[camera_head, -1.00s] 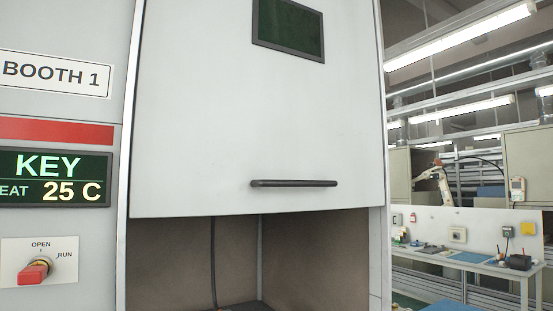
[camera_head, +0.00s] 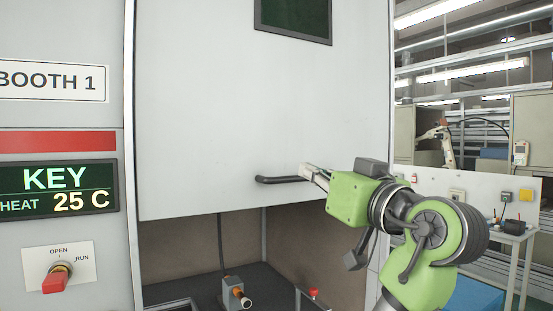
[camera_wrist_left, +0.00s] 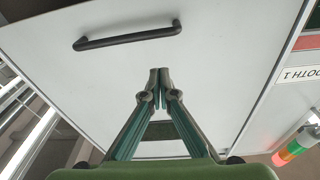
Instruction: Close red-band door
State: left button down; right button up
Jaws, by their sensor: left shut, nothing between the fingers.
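The booth door (camera_head: 215,110) is a pale grey panel with a dark window and a black bar handle (camera_head: 275,180) near its lower edge. It is partly lowered, with an opening below it. The red band (camera_head: 58,142) is on the panel left of the door. My left gripper (camera_head: 307,170) is by the right end of the handle in the head view and hides that end. In the left wrist view its fingers (camera_wrist_left: 160,75) are shut and empty in front of the door, apart from the handle (camera_wrist_left: 127,36). My right gripper is not in view.
Inside the opening are a fixture with a copper-coloured part (camera_head: 236,293) and a red knob (camera_head: 313,293). A red switch (camera_head: 55,280) and a display (camera_head: 57,190) are on the left panel. A workbench (camera_head: 500,236) stands at the right.

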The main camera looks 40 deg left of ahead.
pick_arm(q)
jog(key=s+r+n, duration=0.1)
jog(key=s+r, duration=0.1)
jog(key=p, duration=0.6)
send_near(261, 145)
jog(key=shift+g, duration=0.4)
jog(key=x, duration=0.4)
jog(key=shift+w, duration=0.25)
jog(key=f+p, duration=0.1)
jog(key=f, duration=0.1)
jog(key=d+f+p, duration=0.1)
jog(key=f, duration=0.1)
jog(key=shift+s+f, duration=0.1)
jog(key=shift+f, duration=0.15)
